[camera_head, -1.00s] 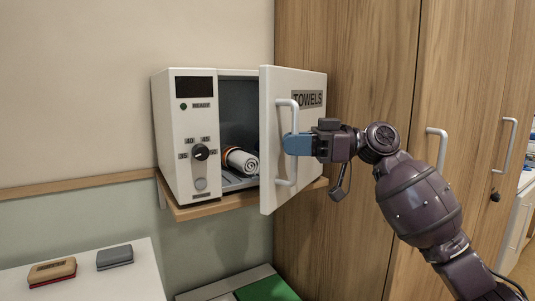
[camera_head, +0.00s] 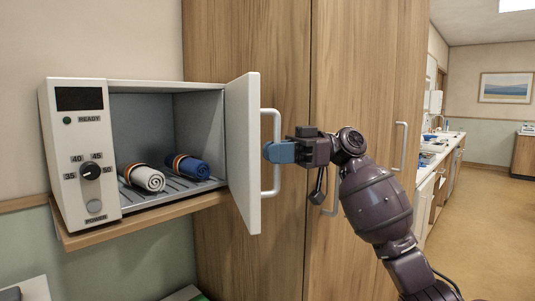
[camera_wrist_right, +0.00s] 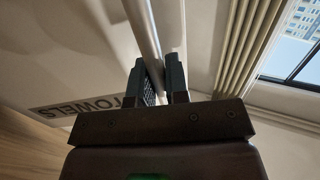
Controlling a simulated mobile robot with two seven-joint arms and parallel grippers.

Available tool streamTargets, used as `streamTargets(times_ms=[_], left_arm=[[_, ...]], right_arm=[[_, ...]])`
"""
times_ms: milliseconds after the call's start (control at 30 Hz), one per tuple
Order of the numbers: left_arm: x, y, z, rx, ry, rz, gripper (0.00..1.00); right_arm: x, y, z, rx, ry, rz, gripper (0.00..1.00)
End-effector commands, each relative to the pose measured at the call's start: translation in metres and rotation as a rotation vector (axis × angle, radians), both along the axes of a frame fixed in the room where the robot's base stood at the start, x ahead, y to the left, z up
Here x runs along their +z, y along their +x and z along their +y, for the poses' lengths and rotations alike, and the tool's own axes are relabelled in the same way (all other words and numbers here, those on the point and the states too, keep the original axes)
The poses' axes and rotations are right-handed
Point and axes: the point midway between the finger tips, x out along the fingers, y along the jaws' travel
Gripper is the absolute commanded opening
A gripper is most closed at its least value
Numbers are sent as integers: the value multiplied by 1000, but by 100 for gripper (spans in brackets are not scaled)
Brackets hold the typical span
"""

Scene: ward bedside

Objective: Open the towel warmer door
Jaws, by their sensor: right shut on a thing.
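The towel warmer (camera_head: 85,195) is a white box on a wooden shelf at the left of the head view. Its door (camera_head: 243,155) stands wide open, swung out toward me on its right side. The door's handle (camera_head: 277,180) is a pale vertical bar. My right gripper (camera_head: 270,152) is shut on this handle. In the right wrist view the handle bar (camera_wrist_right: 143,30) runs between the two fingers (camera_wrist_right: 158,85), and the door face with the TOWELS label (camera_wrist_right: 85,108) lies beside it. A rolled white towel (camera_head: 143,177) and a rolled blue towel (camera_head: 187,166) lie inside. My left gripper is not in view.
The wooden shelf (camera_head: 150,217) bears the warmer. A tall wooden cabinet (camera_head: 290,60) with vertical handles stands right behind the door and my arm. Open floor (camera_head: 490,220) and a counter with a sink (camera_head: 440,150) are at the right.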

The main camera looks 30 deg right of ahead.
Motion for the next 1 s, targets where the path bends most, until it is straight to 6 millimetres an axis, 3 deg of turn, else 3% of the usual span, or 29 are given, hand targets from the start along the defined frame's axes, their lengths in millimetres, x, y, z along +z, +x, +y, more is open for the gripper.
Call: streamTargets(times_ms=[367, 400, 533, 833, 1000], left_arm=[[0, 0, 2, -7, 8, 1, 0], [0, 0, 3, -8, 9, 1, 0], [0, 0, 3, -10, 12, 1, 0], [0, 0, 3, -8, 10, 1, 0], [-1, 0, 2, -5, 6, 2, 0]], right_arm=[[0, 0, -2, -2, 1, 2, 0], [0, 0, -2, -2, 1, 2, 19], [0, 0, -1, -2, 1, 1, 39], [0, 0, -3, -2, 1, 1, 39], [0, -2, -18, -3, 1, 2, 39]])
